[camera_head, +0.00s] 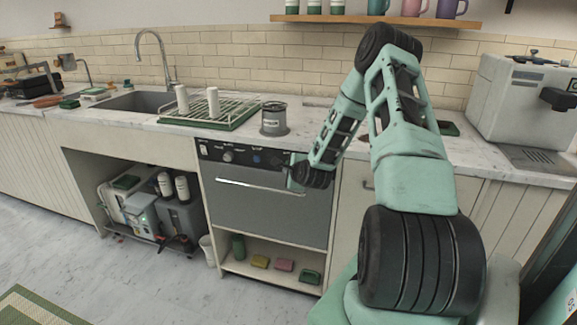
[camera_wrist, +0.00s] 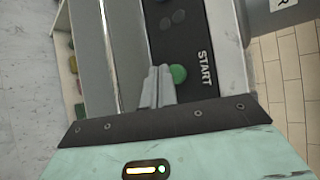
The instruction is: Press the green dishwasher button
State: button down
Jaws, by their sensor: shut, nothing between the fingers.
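The green button (camera_wrist: 178,74) sits on the black dishwasher control panel (camera_wrist: 180,45), beside the white word START in the wrist view. My gripper (camera_wrist: 158,72) is shut and empty, its fingertips just beside the button in that view; I cannot tell whether they touch it. In the head view the dishwasher (camera_head: 250,196) stands under the counter with a grey front. My gripper (camera_head: 290,171) is at the right end of its control panel there, and my arm hides the button.
A grey canister (camera_head: 274,120) stands on the counter above the dishwasher. A green dish rack (camera_head: 222,118) with white cups is left of it. A long metal handle (camera_head: 260,187) crosses the dishwasher front. A coffee machine (camera_head: 520,100) stands at the right.

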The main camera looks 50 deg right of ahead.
dwell(0.7)
jog(key=shift+w+d, duration=0.2)
jog(key=shift+d, duration=0.15)
jog(key=shift+w+d, duration=0.15)
jog(key=shift+d, duration=0.3)
dwell(0.8)
jog(key=shift+a, duration=0.1)
jog(key=shift+s+a, duration=0.35)
jog(key=shift+a, duration=0.35)
jog(key=shift+a, duration=0.1)
jog(key=a, duration=0.1)
jog(key=s+a, duration=0.1)
jog(key=a, duration=0.1)
jog(key=s+a, duration=0.1)
jog(key=shift+a, duration=0.2)
dwell(0.9)
